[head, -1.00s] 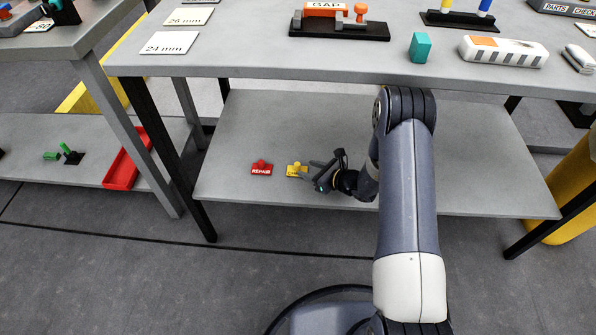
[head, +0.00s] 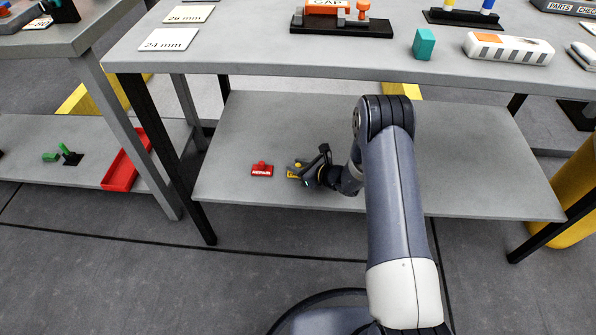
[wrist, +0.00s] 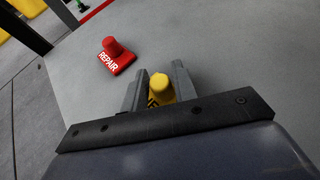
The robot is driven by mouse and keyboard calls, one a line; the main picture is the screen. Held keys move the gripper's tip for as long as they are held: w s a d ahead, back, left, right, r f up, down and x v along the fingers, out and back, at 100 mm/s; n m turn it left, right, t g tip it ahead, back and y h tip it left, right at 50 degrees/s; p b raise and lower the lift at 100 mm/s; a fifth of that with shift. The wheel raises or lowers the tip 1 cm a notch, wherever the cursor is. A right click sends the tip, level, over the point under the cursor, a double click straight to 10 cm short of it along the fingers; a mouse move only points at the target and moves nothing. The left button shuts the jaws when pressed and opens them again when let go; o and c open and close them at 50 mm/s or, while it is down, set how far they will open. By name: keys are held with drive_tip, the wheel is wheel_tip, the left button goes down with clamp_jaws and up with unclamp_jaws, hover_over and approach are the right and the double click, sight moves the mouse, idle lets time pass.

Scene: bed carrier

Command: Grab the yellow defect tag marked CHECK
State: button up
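The yellow tag (head: 299,165) lies on the lower shelf, partly hidden by my gripper in the head view. In the wrist view its round yellow knob (wrist: 159,88) stands between the two grey fingers of my gripper (wrist: 158,82). One finger is on each side, with the fingers apart and close to the knob; I see no clear grip on it. Only part of the lettering on its base shows. My gripper (head: 300,172) is low at the shelf, coming in from the right.
A red REPAIR tag (head: 262,170) lies just left of the yellow tag; it also shows in the wrist view (wrist: 116,56). The lower shelf (head: 240,125) is otherwise bare. The upper tabletop (head: 260,55) overhangs it, and a black leg (head: 160,150) stands at left.

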clamp_jaws()
drive_tip(key=shift+r, duration=0.1)
